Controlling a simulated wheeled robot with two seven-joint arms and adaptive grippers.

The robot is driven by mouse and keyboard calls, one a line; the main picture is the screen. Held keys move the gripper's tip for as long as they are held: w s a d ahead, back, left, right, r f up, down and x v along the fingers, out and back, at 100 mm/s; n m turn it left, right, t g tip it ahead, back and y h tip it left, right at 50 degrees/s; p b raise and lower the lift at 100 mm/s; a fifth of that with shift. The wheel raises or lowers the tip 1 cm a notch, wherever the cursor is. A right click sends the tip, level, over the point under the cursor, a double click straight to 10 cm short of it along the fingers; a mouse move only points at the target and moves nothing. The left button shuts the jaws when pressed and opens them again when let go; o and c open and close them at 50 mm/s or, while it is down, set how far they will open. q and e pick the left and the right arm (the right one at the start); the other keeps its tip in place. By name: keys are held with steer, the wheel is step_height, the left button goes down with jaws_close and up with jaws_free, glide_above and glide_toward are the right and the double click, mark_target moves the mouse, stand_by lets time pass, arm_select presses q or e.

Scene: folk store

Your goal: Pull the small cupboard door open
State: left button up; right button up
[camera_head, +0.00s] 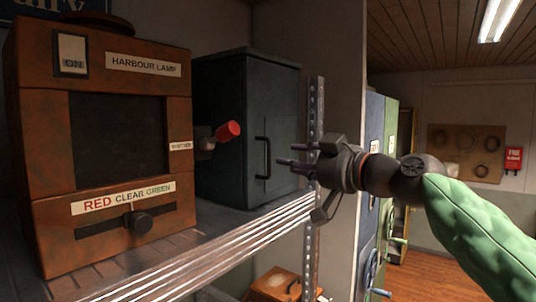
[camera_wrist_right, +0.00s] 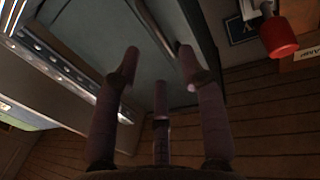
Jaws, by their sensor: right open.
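The small dark grey-green cupboard (camera_head: 238,125) stands on the shelf, and its door (camera_head: 283,130) looks shut. A black upright bar handle (camera_head: 262,157) is on the door. My right gripper (camera_head: 284,156) is just right of the handle, with its fingers open and pointing at the door. In the right wrist view the open fingers (camera_wrist_right: 158,68) spread before the grey door (camera_wrist_right: 105,25), and a dark bar (camera_wrist_right: 158,32), seemingly the handle, runs between their tips. I see no grip on it. My left gripper is not in view.
A rusty harbour lamp box (camera_head: 115,130) stands left of the cupboard. A red-tipped lever (camera_head: 228,130) sticks out between them; its red knob shows close by in the wrist view (camera_wrist_right: 279,37). A perforated metal post (camera_head: 316,110) stands by my right gripper.

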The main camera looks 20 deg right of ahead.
mark_target(270, 172)
steer(key=p+x, duration=0.1)
steer(key=x, duration=0.7)
steer(key=shift+w+p, duration=0.2)
steer(key=shift+p, duration=0.2)
steer(key=shift+f, duration=0.1)
jaws_close()
